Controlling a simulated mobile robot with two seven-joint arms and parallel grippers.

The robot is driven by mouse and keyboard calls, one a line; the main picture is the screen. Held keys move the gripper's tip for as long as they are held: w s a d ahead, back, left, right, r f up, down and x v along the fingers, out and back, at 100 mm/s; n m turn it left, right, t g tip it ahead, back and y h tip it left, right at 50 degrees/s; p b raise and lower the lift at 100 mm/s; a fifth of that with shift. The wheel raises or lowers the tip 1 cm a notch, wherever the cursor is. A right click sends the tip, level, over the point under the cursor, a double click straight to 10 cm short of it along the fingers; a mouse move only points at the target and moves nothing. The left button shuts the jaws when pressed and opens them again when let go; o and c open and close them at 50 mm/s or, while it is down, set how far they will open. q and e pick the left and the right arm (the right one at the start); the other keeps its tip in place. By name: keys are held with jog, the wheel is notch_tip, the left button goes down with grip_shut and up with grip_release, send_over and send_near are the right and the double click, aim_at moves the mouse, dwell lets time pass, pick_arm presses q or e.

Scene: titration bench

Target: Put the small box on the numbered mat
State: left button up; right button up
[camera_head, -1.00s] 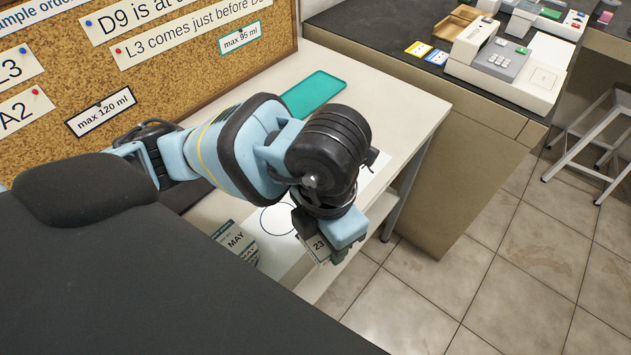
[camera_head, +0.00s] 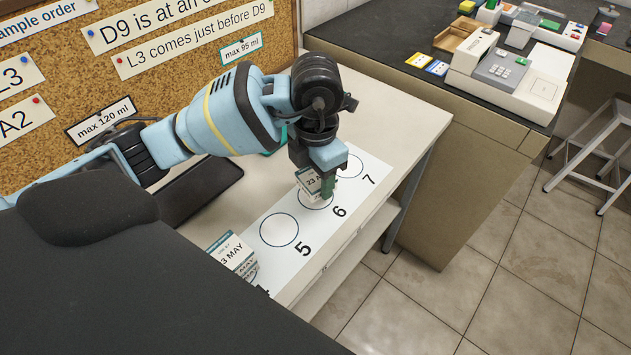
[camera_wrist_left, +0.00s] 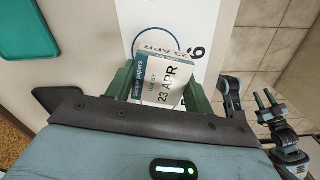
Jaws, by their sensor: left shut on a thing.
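The small box (camera_head: 308,183) is white with a dark band and the print "23 APR". My left gripper (camera_head: 327,182) is shut on it, over the circle marked 6 on the numbered mat (camera_head: 262,262). In the left wrist view the box (camera_wrist_left: 163,84) sits between the green fingers of the left gripper (camera_wrist_left: 158,88) and covers part of a blue circle beside the 6. I cannot tell whether the box touches the mat. The white mat shows circles 5, 6 and 7. A second box (camera_head: 232,252) marked "MAY" stands near the mat's near end. My right gripper is not in the head view.
A teal tray (camera_wrist_left: 25,30) lies beside the mat, mostly behind my arm in the head view. A dark flat tray (camera_head: 200,190) lies left of the mat. The corkboard (camera_head: 180,70) bounds the table at the back. Circle 5 (camera_head: 279,230) is empty.

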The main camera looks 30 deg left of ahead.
aim_at(315, 184)
pick_arm(q)
jog(key=shift+w, duration=0.1)
jog(key=shift+w+a, duration=0.25)
jog(key=shift+f, duration=1.8)
jog(key=shift+f, duration=0.2)
jog(key=o, duration=1)
jog(key=shift+r, duration=0.15)
notch_tip(315, 184, up, 12)
jog(key=shift+r+p, duration=0.1)
jog(key=shift+p, duration=0.55)
